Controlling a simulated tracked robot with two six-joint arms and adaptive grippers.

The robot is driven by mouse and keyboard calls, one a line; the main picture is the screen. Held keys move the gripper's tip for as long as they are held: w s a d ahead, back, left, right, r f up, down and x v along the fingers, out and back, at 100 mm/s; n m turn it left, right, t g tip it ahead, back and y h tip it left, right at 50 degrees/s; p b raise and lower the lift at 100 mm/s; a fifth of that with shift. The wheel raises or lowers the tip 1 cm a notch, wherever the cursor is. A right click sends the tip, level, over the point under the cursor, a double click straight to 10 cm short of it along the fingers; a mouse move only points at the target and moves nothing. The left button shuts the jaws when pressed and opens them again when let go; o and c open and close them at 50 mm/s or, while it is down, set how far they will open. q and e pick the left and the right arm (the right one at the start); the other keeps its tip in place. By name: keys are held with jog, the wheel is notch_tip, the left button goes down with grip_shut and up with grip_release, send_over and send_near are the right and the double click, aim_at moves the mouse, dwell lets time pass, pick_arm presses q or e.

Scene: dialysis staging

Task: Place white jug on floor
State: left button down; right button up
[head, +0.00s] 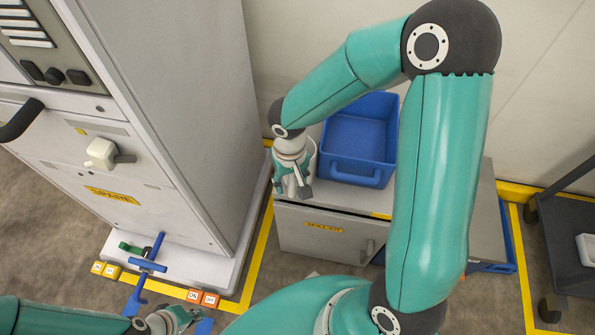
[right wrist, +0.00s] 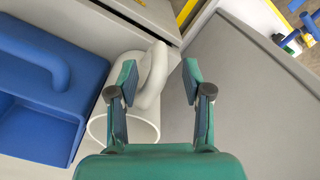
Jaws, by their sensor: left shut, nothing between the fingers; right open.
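The white jug (right wrist: 140,125) stands on top of the low grey cabinet (head: 320,238), beside a blue bin. In the head view the jug (head: 312,160) is mostly hidden behind my right gripper (head: 292,190). In the right wrist view my right gripper (right wrist: 160,78) is open, with the jug's handle (right wrist: 153,78) showing between its fingers. I cannot tell whether either finger touches it. My left gripper (head: 178,320) is shut and empty at the bottom left of the head view, low near the floor labels. Grey floor (head: 60,255) shows in front of the machine.
The blue bin (head: 360,135) sits right of the jug in the head view. A dark cart (head: 560,235) stands at the right. Yellow lines (head: 257,255) mark the floor.

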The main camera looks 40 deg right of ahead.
aim_at(291, 190)
notch_tip(291, 190, down, 5)
jog(key=shift+f+b, duration=0.1)
jog(key=shift+b, duration=0.55)
grip_shut()
